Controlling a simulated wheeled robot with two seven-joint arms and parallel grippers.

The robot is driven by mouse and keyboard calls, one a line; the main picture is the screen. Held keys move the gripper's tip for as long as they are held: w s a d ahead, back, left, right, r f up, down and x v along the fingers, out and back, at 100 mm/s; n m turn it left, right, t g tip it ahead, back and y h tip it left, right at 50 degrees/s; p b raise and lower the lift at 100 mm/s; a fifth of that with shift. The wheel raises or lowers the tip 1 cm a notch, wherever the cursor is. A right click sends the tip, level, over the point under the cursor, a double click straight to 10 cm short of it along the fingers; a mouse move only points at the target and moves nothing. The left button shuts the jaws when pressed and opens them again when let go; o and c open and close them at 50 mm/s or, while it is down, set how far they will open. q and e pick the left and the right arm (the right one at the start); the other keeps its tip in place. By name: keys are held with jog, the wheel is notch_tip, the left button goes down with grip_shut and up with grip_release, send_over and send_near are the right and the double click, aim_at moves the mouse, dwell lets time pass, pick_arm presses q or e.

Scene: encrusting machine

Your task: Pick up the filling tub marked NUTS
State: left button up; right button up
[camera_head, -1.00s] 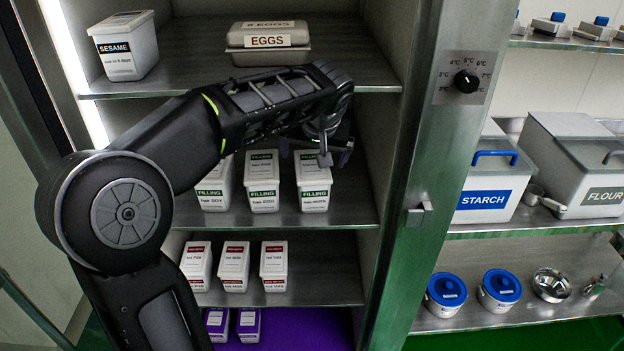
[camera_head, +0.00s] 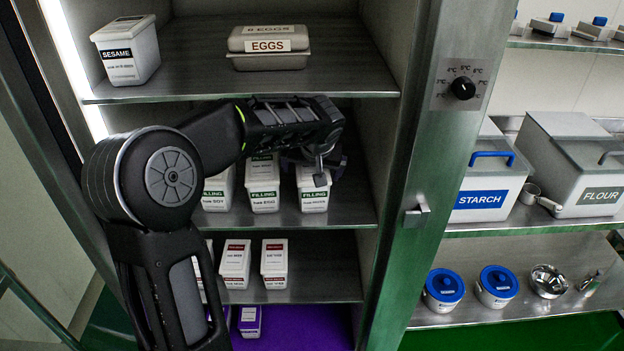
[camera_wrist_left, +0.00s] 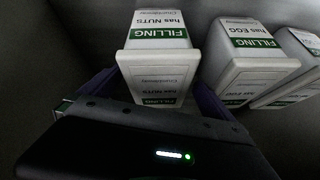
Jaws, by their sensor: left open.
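The filling tub marked NUTS (camera_head: 313,199) is white with a green label and stands upright on the middle shelf, rightmost of three filling tubs. Its top is partly hidden by my left gripper (camera_head: 322,170) in the head view. In the left wrist view the NUTS tub (camera_wrist_left: 158,62) appears upside down, between the two purple fingers of the left gripper (camera_wrist_left: 152,95). The gripper is open, with a finger on either side of the tub. Whether the fingers touch it I cannot tell. My right gripper is not in view.
The EGG tub (camera_head: 263,196) and SOY tub (camera_head: 217,192) stand left of the NUTS tub. The upper shelf (camera_head: 200,85) is above my forearm, holding a SESAME tub (camera_head: 128,52) and an EGGS container (camera_head: 268,62). The cabinet's right frame (camera_head: 425,150) is close by.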

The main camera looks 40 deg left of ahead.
pick_arm(q)
jog(key=p+x, duration=0.1)
jog(key=x, duration=0.2)
jog(key=shift+w+a+f, duration=0.15)
jog(key=shift+w+f, duration=0.1)
jog(key=shift+f, duration=0.1)
jog(key=shift+c, duration=0.2)
jog(key=c, duration=2)
jog(key=shift+r, duration=0.1)
jog(key=shift+c, duration=0.4)
